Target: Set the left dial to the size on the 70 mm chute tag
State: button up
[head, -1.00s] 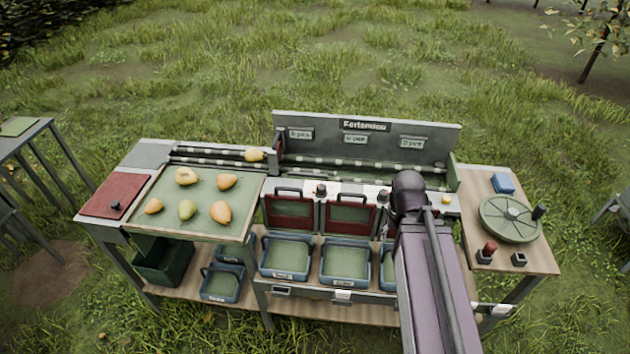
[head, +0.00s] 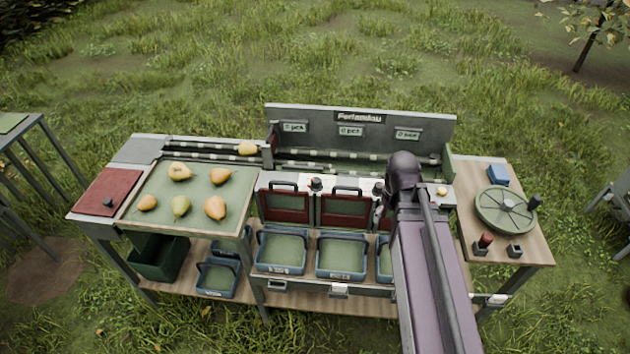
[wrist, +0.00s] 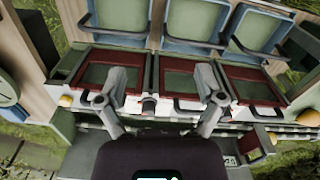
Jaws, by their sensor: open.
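The left dial (head: 316,183), a small dark-and-red knob, stands on the pale strip behind the red-framed chute doors. A second dial (head: 378,187) stands to its right, close to my arm. In the wrist view my gripper (wrist: 164,88) is open and empty over the chute doors, with one small knob (wrist: 149,105) showing between the fingers; I cannot tell for sure which dial this is. In the head view my arm hides the fingers.
Blue bins (head: 283,250) stand below the red doors (head: 285,204). A tray (head: 155,215) with several pears is at left, and a pear (head: 247,148) lies on the conveyor. A green wheel (head: 505,210) and a red-topped control (head: 483,243) are at right. A backboard (head: 440,128) rises behind.

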jog(key=w+a+r+n+p, duration=0.2)
jog(key=w+a+n, duration=0.8)
jog(key=w, duration=0.4)
jog(key=n, duration=0.9)
send_over(316, 180)
jog(key=shift+r+p, duration=0.3)
jog(key=shift+r, duration=0.05)
jog(key=shift+f, duration=0.15)
notch_tip(316, 180, down, 14)
jog(key=b, duration=1.3)
jog(key=shift+r+b, duration=0.25)
jog(key=shift+b, duration=0.15)
jog(key=c, duration=1.2)
jog(key=shift+o, duration=0.3)
